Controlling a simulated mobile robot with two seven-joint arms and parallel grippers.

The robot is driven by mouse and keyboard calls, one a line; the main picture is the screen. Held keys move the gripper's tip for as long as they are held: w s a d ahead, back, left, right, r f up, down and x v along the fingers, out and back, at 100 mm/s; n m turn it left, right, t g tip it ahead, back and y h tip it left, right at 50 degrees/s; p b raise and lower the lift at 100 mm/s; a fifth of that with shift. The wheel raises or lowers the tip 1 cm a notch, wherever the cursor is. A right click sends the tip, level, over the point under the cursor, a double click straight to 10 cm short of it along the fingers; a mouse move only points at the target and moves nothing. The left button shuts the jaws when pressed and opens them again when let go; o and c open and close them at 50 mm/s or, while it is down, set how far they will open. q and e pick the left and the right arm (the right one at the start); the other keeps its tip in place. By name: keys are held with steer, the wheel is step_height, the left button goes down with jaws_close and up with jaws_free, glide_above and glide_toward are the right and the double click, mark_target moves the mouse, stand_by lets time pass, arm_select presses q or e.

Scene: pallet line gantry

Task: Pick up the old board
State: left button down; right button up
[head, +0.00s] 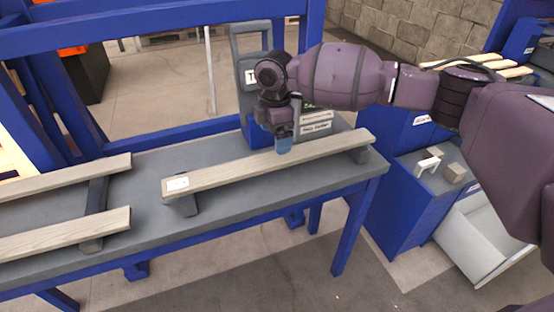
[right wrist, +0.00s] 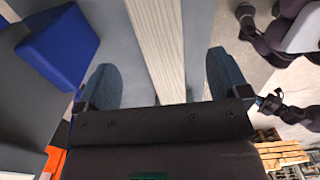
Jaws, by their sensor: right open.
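A pale grey wooden board (head: 235,173) with a white label near its left end lies along the table, raised on two dark supports. In the right wrist view the board (right wrist: 158,45) runs up between my fingers.
The grey table (head: 140,186) has a blue frame. Two more boards, an upper one (head: 70,176) and a lower one (head: 65,233), lie at its left. A blue stand with signs (head: 262,138) is behind the board. A blue cabinet (head: 395,210) and a white bin (head: 475,240) stand at right.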

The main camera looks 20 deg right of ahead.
mark_target(278, 157)
steer(key=f, duration=0.2)
steer(key=f+b, duration=0.1)
steer(key=f, duration=0.4)
steer(key=shift+w+d+f, duration=0.1)
steer(key=shift+d, duration=0.25)
steer(key=c, duration=1.3)
steer(key=shift+o, duration=0.2)
steer(key=shift+r, duration=0.2)
